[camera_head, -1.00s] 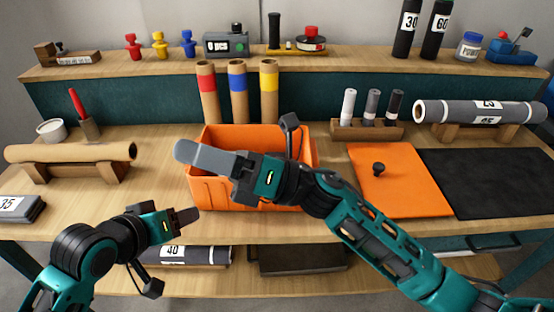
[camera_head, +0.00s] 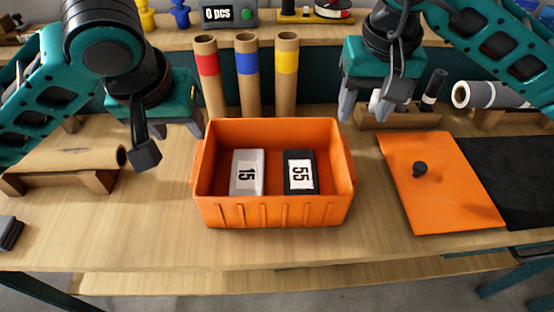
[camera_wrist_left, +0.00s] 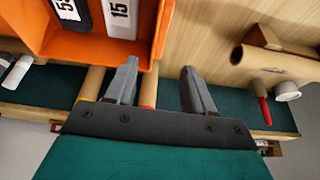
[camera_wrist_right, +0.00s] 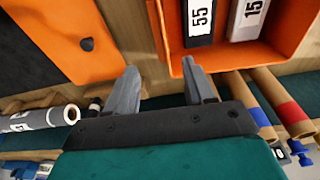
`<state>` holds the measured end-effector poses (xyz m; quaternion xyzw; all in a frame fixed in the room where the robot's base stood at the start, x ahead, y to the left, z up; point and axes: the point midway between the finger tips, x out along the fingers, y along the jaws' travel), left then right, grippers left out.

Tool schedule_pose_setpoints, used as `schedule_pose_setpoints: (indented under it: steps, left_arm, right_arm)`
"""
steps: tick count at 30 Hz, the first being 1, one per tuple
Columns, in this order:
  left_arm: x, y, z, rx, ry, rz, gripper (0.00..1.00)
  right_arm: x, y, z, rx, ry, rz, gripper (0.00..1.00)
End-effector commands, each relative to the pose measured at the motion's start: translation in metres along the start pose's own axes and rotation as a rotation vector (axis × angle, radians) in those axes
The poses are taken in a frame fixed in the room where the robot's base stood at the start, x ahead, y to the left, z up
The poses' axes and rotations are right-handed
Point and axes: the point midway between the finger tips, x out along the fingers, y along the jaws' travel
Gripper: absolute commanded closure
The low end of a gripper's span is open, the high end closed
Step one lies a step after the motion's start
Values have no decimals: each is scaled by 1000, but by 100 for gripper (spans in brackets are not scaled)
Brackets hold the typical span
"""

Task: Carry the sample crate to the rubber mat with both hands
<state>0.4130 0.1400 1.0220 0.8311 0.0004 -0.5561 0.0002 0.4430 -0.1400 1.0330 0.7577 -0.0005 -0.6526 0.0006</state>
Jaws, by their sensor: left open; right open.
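The orange sample crate (camera_head: 275,213) stands upright on the bench, with a grey block marked 15 (camera_head: 246,172) and a black block marked 55 (camera_head: 299,171) inside. The black rubber mat (camera_head: 515,175) lies at the right, partly out of frame. My left gripper (camera_head: 168,128) is open and empty by the crate's left side; in the left wrist view the crate's side wall (camera_wrist_left: 163,30) lines up between its fingers. My right gripper (camera_head: 362,108) is open and empty by the right side; the right wrist view shows that wall (camera_wrist_right: 158,32) between its fingers. Contact cannot be told.
An orange panel (camera_head: 440,185) with a black knob lies between crate and mat. Three banded tubes (camera_head: 248,80) stand behind the crate. A brown roll (camera_head: 65,158) rests on a cradle at left, a grey roll (camera_head: 490,95) at back right.

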Motion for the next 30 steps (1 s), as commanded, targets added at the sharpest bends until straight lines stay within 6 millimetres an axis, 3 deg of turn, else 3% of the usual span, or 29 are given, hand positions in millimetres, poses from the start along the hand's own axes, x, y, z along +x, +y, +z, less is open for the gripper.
schedule_pose_setpoints:
  steps: [8, 13, 30]
  left_arm:
    - [0, 0, 0, 0, -1, -1, 47]
    - [11, 0, 0, -1, -5, -2, 47]
    - [111, 0, 0, -1, -2, -2, 47]
  right_arm:
    - [0, 0, 0, -1, 1, 2, 47]
    - [11, 0, 0, 1, -2, 1, 47]
    - [111, -1, 1, 1, -3, -1, 47]
